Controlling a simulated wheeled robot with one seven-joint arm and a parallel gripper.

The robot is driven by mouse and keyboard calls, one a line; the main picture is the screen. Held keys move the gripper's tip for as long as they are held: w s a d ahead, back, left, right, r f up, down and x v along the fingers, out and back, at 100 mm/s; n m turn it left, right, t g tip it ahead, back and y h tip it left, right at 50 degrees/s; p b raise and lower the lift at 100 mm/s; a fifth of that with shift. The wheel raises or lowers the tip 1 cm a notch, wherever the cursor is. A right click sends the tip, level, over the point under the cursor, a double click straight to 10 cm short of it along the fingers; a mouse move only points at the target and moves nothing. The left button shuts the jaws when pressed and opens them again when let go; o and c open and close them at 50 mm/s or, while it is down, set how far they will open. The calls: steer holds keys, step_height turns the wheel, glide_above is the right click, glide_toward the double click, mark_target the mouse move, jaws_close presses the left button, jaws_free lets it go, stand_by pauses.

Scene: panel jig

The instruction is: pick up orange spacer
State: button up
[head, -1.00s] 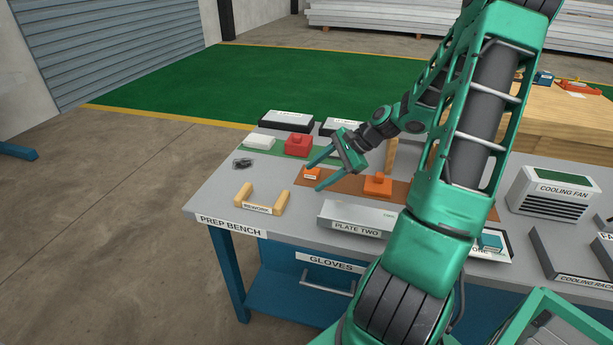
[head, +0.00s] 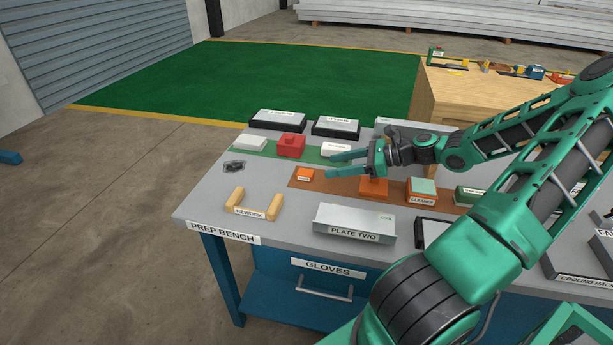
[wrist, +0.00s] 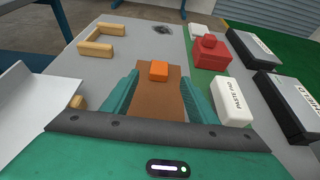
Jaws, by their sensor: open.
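The orange spacer (head: 305,174) is a small orange block with a white label too small to read. It lies on the brown strip of the bench, near the strip's left end. My gripper (head: 329,164) is open and empty, to the right of the spacer, with its fingers pointing left toward it. In the wrist view the spacer (wrist: 159,70) shows ahead, between the lines of the two green fingers (wrist: 160,79). It is apart from both fingers. A larger orange knobbed block (head: 374,190) sits below my gripper, partly covered by it.
A red block (head: 291,146) and white pieces stand on the green strip behind. A tan U-shaped holder (head: 250,204) and the Plate Two box (head: 354,223) are in front. The paste pad (wrist: 233,103) is close to the right finger in the wrist view.

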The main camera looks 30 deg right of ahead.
mark_target(306, 172)
steer(key=x, duration=0.9)
steer(key=shift+f, duration=0.35)
steer(key=c, duration=1.1)
steer(key=shift+r, duration=0.15)
